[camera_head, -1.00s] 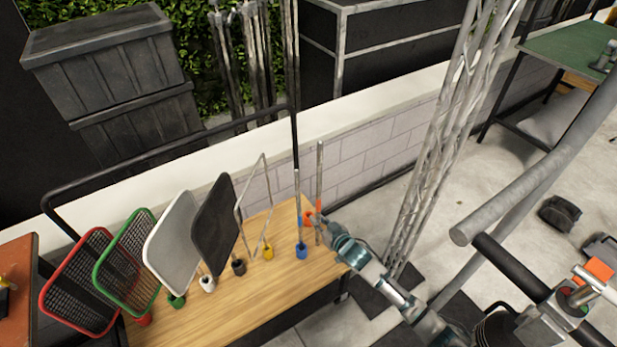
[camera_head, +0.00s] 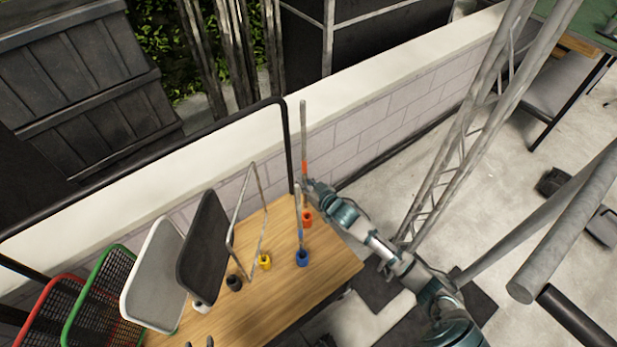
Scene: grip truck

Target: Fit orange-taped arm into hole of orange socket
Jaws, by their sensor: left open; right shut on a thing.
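The orange-taped arm (camera_head: 303,140) is a thin grey rod with an orange band, standing nearly upright at the back right of the wooden table. My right gripper (camera_head: 307,187) is shut on it just below the band. The orange socket (camera_head: 307,217) stands on the table just below this gripper. The rod's lower end is hard to make out, so I cannot tell whether it is in the hole. Two dark fingertips of my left gripper (camera_head: 199,343) show at the bottom edge, apart and empty.
A blue-taped rod stands in the blue socket (camera_head: 302,258) close by in front.

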